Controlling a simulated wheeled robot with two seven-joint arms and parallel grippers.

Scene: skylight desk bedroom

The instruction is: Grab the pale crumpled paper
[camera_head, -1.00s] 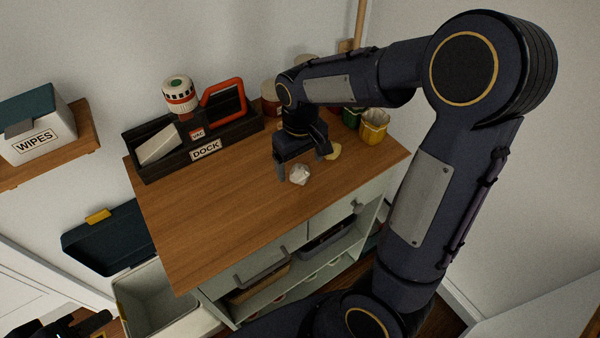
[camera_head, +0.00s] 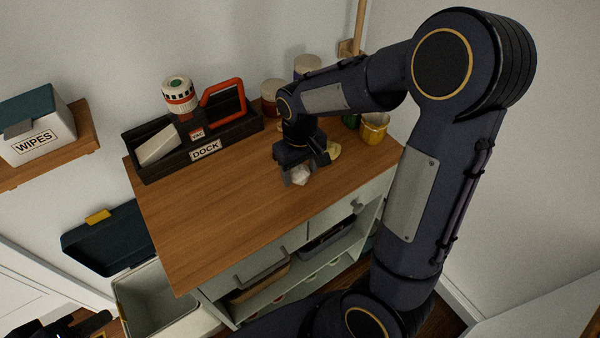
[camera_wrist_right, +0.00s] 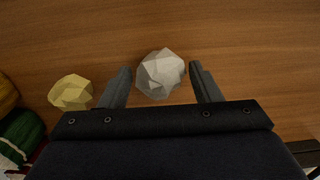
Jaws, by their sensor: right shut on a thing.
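The pale crumpled paper (camera_head: 300,176) is a small whitish faceted ball at the wooden top's middle right. In the right wrist view the paper (camera_wrist_right: 160,74) sits between the two fingers. My right gripper (camera_head: 298,180) points down over it and is shut on it, at about table level; it also shows in the right wrist view (camera_wrist_right: 162,88). A yellow crumpled paper (camera_wrist_right: 71,93) lies to the left in that view, apart from the fingers. My left gripper (camera_head: 88,326) shows only partly at the bottom left; its jaws are unclear.
A black dock tray (camera_head: 205,152) with a red-handled item stands at the back. A gold cup (camera_head: 374,128) and several jars are near the right arm. An open bin (camera_head: 155,300) is at lower left, and a wipes box (camera_head: 36,135) on a shelf. The wooden top's front left is clear.

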